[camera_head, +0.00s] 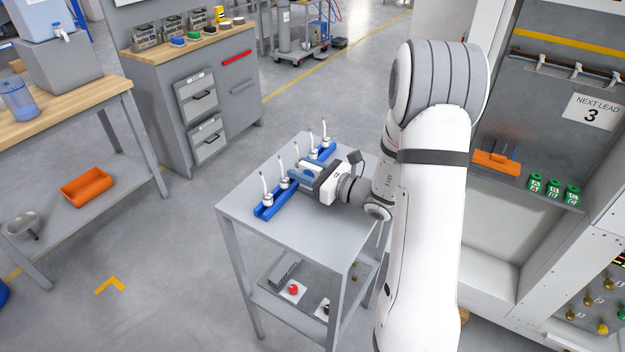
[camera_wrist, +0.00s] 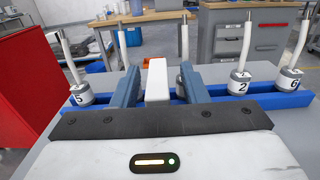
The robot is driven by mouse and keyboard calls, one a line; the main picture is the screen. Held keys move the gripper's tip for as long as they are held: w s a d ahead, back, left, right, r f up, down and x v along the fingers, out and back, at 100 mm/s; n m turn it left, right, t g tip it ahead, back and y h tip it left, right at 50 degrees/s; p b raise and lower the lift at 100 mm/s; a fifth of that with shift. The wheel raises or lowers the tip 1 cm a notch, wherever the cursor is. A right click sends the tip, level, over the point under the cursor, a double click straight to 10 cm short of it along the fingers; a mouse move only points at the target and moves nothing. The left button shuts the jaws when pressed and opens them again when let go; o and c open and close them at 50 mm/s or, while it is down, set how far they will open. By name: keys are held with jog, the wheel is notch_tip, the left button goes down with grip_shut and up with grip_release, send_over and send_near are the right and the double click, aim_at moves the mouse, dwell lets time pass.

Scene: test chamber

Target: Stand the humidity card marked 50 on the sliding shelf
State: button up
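No humidity card marked 50 can be made out in either view. A grey shelf (camera_head: 516,183) in the chamber at the right bears an orange holder (camera_head: 494,161) with dark upright pieces, unreadable here, and green labelled items (camera_head: 553,188). My gripper (camera_head: 298,177) is over the small grey table, at a blue rack (camera_head: 265,212) of several upright white leads. In the wrist view its blue fingers (camera_wrist: 158,92) stand apart. A white block (camera_wrist: 156,78) shows between them, with gaps on both sides. Numbered bases there read 5 (camera_wrist: 79,97), 2 (camera_wrist: 238,86) and 6 (camera_wrist: 291,82).
A sign (camera_head: 591,112) in the chamber reads NEXT LEAD 3. The small table (camera_head: 318,229) has bare top in front of the rack. A workbench (camera_head: 60,110) stands left, and a grey cabinet (camera_head: 190,60) stands behind. Open floor lies between them.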

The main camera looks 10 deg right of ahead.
jog(key=shift+c, duration=0.2)
grip_shut()
jog(key=shift+r, duration=0.1)
